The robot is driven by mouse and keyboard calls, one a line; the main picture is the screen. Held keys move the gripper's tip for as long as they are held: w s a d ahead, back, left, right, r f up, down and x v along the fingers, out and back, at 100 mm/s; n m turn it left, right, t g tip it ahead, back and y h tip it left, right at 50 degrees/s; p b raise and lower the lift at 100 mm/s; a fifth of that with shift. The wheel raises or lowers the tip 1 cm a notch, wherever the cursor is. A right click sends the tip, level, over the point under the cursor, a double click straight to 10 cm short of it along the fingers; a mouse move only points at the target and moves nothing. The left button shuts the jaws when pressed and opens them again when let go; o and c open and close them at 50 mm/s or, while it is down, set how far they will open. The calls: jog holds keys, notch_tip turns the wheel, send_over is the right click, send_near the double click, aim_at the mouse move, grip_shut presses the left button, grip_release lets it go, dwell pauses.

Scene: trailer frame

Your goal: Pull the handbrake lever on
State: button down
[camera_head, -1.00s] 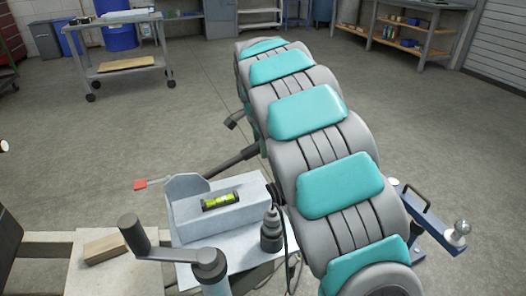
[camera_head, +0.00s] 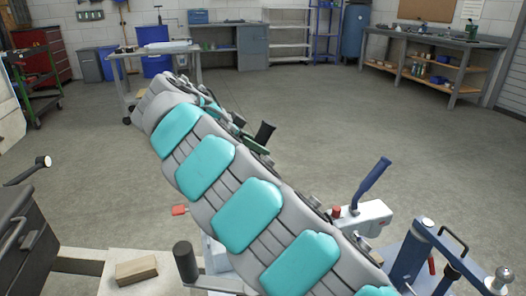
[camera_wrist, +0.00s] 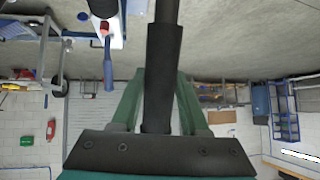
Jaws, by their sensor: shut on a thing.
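The handbrake lever (camera_wrist: 164,75) is a dark rod with a thicker black grip, running from the top edge to my palm in the wrist view. My gripper (camera_wrist: 157,112) is shut on this grip, with a green finger on each side of it. In the head view my teal-and-grey arm reaches from the lower right to the upper left. A dark upright cylinder (camera_head: 265,133), apparently the end of the grip, sticks up beside my gripper. The lower lever and its pivot are hidden behind my arm.
A blue-handled lever (camera_head: 373,180) and a red knob (camera_head: 336,211) stand on a white housing right of my arm. A wooden block (camera_head: 136,270) lies on the frame at lower left. A trolley (camera_head: 150,55) stands behind. The floor between is open.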

jog(key=shift+s+a+r, duration=0.1)
jog(key=shift+a+r, duration=0.25)
jog(key=shift+a, duration=0.2)
jog(key=shift+c, duration=2.1)
grip_release()
jog(key=shift+v, duration=1.15)
jog(key=shift+p+v, duration=1.05)
jog(key=shift+v, duration=1.65)
jog(key=shift+s+a+f, duration=0.15)
jog(key=shift+s+f, duration=0.05)
